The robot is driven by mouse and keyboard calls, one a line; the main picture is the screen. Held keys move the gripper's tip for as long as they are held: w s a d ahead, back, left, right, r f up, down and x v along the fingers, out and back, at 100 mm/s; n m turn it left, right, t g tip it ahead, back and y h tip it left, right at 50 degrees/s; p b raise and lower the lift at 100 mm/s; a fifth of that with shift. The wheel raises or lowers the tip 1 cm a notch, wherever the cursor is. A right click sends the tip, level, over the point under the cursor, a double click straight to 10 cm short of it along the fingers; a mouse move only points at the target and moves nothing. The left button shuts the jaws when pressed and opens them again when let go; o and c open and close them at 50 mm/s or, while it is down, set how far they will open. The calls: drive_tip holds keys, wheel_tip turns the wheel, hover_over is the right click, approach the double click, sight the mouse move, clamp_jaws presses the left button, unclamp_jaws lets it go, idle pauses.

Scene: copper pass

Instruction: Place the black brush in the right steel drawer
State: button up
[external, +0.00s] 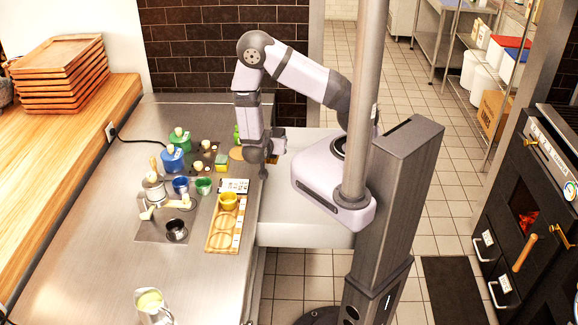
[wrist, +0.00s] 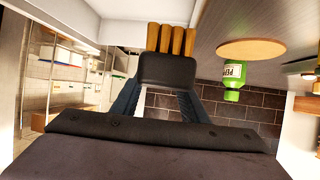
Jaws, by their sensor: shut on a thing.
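The tufts face the top of the wrist view. In the external view the brush (external: 278,146) is small and partly hidden at my wrist, near the counter's right edge. A pale grey box-like surface (external: 300,235) juts out from the counter there; I cannot tell if it is the right steel drawer. The brush's height above it is unclear.
A green bottle (wrist: 232,80) stands near my gripper. A dark oven unit (external: 530,200) stands far right.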

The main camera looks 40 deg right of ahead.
drive_tip(key=s+d+f+m+g+h+b, duration=0.1)
drive_tip(key=s+d+f+m+g+b, duration=0.1)
drive_tip(key=s+d+f, duration=0.3)
drive_tip(key=s+d+f+m+g+h+b, duration=0.1)
drive_tip(key=s+d+f+m+g, duration=0.4)
drive_tip(key=s+d, duration=0.3)
drive_tip(key=d+f, duration=0.1)
drive_tip(key=d, duration=0.2)
drive_tip(key=shift+s+f+g+b, duration=0.25)
drive_tip(key=shift+s+g+b, duration=0.05)
drive_tip(key=shift+s+b, duration=0.05)
drive_tip(key=shift+d+f, duration=0.1)
wheel_tip(320, 180, down, 7)
drive_tip(key=b, duration=0.6)
drive_tip(key=shift+r, duration=0.2)
drive_tip(key=shift+f+b, duration=0.55)
drive_tip(key=shift+f, duration=0.05)
drive_tip(key=o, duration=1.3)
drive_tip(key=shift+r, duration=0.1)
